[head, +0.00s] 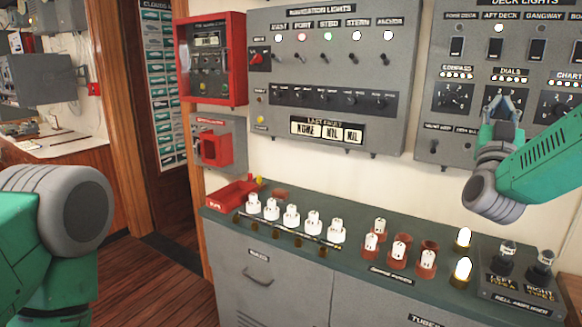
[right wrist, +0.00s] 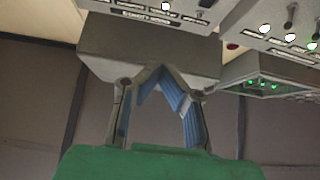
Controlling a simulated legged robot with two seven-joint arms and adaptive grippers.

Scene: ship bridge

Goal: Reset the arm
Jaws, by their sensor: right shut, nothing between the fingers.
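My right arm comes in from the right in the head view. Its gripper (head: 502,103) is shut and empty, pointing up in front of the deck lights panel (head: 470,75), just below its dials. I cannot tell whether it touches the panel. In the right wrist view the fingers (right wrist: 160,72) lean together at the tips, with blue inner pads and nothing between them. Of my left arm only green and grey links show at the left edge; its gripper is out of view.
A green-topped counter (head: 345,230) holds several white plug-like parts (head: 291,214), a red tray (head: 232,193), lit lamps (head: 463,270) and a bell amplifier (head: 522,283). The navigation lights panel (head: 330,75) and a red box (head: 212,60) hang on the wall. Wooden floor lies open at left.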

